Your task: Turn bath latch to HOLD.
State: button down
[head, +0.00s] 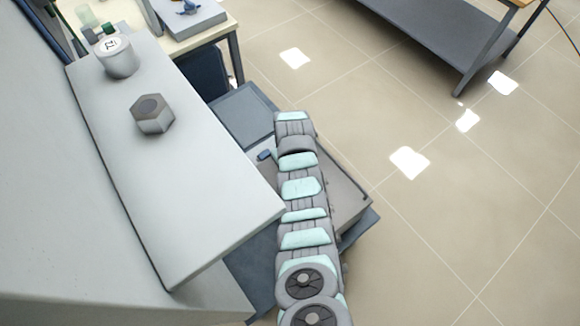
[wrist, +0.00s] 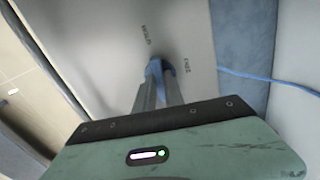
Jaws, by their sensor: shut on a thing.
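In the wrist view my gripper (wrist: 158,88) reaches up to a pale grey panel (wrist: 190,25). Its two fingers are shut on a blue latch (wrist: 155,67), of which only the part at the fingertips shows. Two small dark labels are printed on the panel near it, one above (wrist: 146,35) and one to the right (wrist: 187,64). They are too small and tilted to read surely, so I cannot tell which position the latch points to. In the head view the gripper is not clearly visible beyond my arm.
A light blue cable (wrist: 260,76) runs at the right of the wrist view. In the head view a white ledge (head: 185,190) carries a hexagonal knob-like piece (head: 152,114) and a white jar (head: 118,58). A dark bench (head: 425,35) stands top right. The tiled floor (head: 450,220) is clear.

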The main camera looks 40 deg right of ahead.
jog(key=shift+n, duration=0.6)
jog(key=c, duration=1.4)
grip_release()
jog(key=shift+c, duration=0.2)
jog(key=shift+r, duration=0.1)
notch_tip(320, 180, up, 11)
jog(key=p, duration=0.1)
jog(key=shift+f, duration=0.2)
